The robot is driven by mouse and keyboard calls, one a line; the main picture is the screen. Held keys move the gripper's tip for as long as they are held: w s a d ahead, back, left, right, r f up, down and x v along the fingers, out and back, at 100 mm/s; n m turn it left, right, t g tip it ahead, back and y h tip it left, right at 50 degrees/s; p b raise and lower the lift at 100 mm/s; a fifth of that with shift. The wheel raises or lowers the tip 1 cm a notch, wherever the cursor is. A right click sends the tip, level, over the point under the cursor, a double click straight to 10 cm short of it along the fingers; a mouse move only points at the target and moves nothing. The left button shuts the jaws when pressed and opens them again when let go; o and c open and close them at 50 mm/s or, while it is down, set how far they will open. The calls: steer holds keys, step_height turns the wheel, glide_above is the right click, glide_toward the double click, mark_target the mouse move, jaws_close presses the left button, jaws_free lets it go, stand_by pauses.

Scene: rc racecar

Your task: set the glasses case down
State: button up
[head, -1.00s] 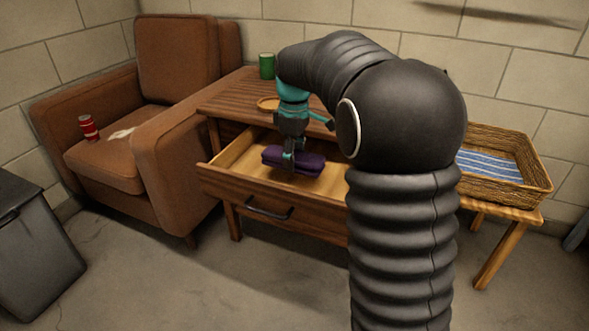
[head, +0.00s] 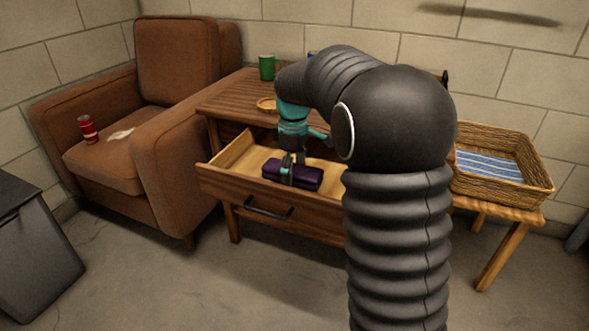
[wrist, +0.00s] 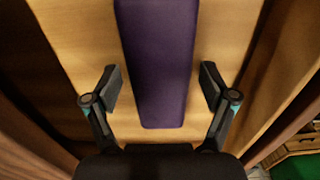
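The purple glasses case (head: 309,178) lies in the open wooden drawer (head: 228,163), and it also shows in the wrist view (wrist: 160,60), long side running away from my gripper. My gripper (head: 288,174) is down at the case. In the wrist view my gripper (wrist: 162,84) is open, with one finger on each side of the case and a visible gap between each finger and it. The case appears to rest on the drawer's pale floor. Its far end is cut off in the wrist view.
The drawer's walls stand close around my gripper. A wooden table (head: 232,97) above it bears a green mug (head: 267,67) and a small round wooden dish (head: 266,104). A wicker basket (head: 500,190) stands at the right. A brown armchair (head: 170,130) with a red can (head: 87,129) is at the left.

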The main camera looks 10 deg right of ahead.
mark_target(294, 168)
step_height(294, 168, up, 12)
steer(key=f+p, duration=0.1)
steer(key=p, duration=0.1)
steer(key=s+r+m+t, duration=0.2)
steer(key=s+r+m, duration=0.15)
steer(key=s, duration=0.65)
steer(key=s+f+m+t, duration=0.1)
steer(key=s+f+m, duration=0.2)
steer(key=s, duration=0.7)
steer(key=s+f+m+t, duration=0.2)
steer(key=s+f+m, duration=0.2)
steer(key=s, duration=0.6)
steer(key=shift+s+f+t, duration=0.3)
steer(key=shift+f, duration=0.25)
steer(key=shift+d, duration=0.1)
